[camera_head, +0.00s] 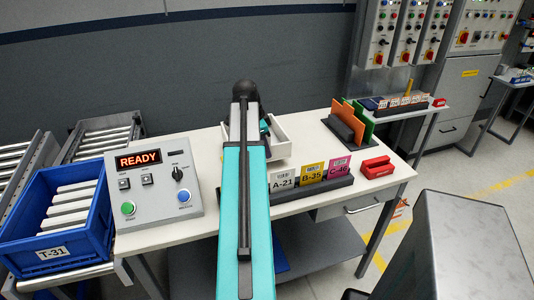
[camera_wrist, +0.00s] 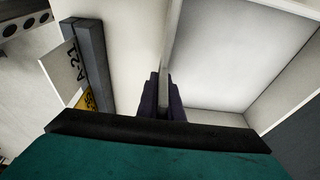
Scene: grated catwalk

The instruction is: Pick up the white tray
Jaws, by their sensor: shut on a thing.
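The white tray (camera_head: 281,151) is on the white table behind my arm, which hides its left part in the head view. In the wrist view the tray (camera_wrist: 236,52) fills the upper right, its inside looking empty. My gripper (camera_wrist: 163,96) is shut on the tray's near wall, with one dark finger on each side of it. In the head view my gripper is mostly hidden behind my arm. I cannot tell whether the tray touches the table.
A card holder (camera_head: 318,190) with A-21, B-35 and pink cards stands close to the tray. A control box (camera_head: 157,184) reading READY and a blue crate (camera_head: 58,222) are at left. A file rack (camera_head: 345,128) and red block (camera_head: 377,167) are at right.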

